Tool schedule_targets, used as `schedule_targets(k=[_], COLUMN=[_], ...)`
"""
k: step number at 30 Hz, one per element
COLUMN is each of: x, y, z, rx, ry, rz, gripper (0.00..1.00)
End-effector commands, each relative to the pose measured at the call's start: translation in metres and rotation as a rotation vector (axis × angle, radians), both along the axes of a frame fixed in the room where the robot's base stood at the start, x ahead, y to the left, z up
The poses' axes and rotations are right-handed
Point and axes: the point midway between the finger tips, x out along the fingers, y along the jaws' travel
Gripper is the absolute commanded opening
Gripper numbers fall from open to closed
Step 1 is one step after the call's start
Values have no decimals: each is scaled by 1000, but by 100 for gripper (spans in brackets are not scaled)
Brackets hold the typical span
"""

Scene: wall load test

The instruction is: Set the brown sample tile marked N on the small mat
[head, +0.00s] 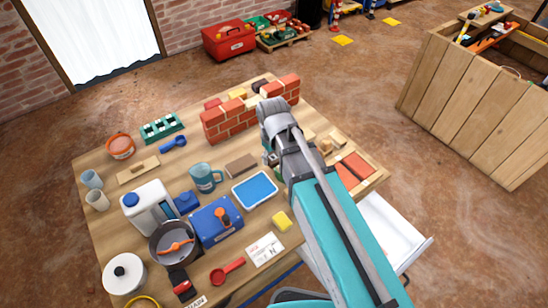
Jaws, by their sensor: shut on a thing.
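My gripper (271,159) hangs over the right half of the wooden table, mostly hidden by my own wrist. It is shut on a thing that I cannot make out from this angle. A flat brown piece (240,165) lies just left of it, apparently apart from the fingers; no letter is readable on it. A small green patch (278,173) shows below the gripper, mostly covered, and I cannot tell if it is the mat. A blue rectangle with a pale rim (255,190) lies in front of the brown piece. No N-marked tile is clearly visible.
A low brick wall (228,122) stands behind the gripper. A tray with reddish tiles (357,166) is at right. An open white drawer (393,228) juts out.

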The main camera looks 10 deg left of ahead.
Motion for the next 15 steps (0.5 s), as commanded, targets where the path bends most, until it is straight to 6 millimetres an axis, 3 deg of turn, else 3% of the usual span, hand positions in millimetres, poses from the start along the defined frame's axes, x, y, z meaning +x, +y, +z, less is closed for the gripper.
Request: schedule_targets(k=[15], x=[7], y=[3], z=[-5], rx=[0], ry=[0], rz=[0], gripper=[27])
